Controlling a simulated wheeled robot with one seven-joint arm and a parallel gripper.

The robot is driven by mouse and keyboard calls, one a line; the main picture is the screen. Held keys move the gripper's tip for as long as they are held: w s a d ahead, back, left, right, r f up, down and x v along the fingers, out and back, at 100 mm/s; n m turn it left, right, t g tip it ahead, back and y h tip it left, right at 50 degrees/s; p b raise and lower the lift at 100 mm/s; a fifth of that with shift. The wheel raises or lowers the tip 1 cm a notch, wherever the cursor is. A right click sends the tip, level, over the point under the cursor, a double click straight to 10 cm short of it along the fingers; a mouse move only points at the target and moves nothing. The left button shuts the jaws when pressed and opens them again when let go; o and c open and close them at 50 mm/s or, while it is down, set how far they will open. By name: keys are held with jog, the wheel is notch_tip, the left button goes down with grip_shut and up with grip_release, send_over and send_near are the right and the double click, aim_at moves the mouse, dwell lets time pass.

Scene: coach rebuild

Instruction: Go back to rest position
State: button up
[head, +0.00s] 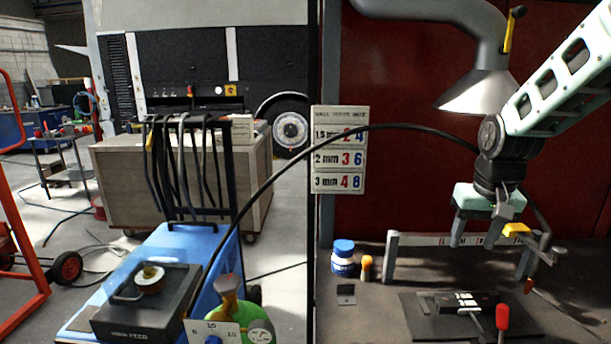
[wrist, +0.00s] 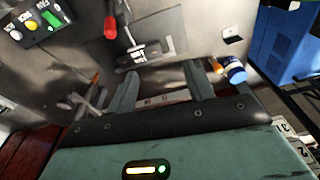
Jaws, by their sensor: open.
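My gripper (head: 481,241) hangs from my pale green arm at the right of the head view, pointing down above the workbench. In the wrist view its two green fingers (wrist: 160,72) stand apart with nothing held between them. Below it on the bench, a dark plate (head: 425,325) carries a clamp with a red handle (head: 502,317) and a small block with white patches (head: 468,301). The red handle also shows in the wrist view (wrist: 111,27). In the head view a grey rail (head: 392,262) behind the gripper is partly covered by it.
A blue-capped jar (head: 343,260) and an orange-capped bottle (head: 367,268) stand at the bench's left. A black cable (head: 290,170) arcs from the arm to the blue cart (head: 185,250). A grey extraction hood (head: 478,92) hangs close beside the arm. A number chart (head: 339,150) is on the left.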

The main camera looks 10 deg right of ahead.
jog(key=s+a+f+n+g, duration=0.1)
jog(key=s+a+n, duration=0.4)
jog(key=s+a, duration=0.6)
jog(key=s+a+f+n+y, duration=0.1)
jog(key=s+a+n, duration=0.5)
jog(key=a, duration=1.1)
jog(key=s, duration=0.4)
jog(key=shift+s+a+f+n+g, duration=0.25)
jog(key=shift+s+f+n+g, duration=0.05)
jog(key=shift+s+f+g, duration=0.1)
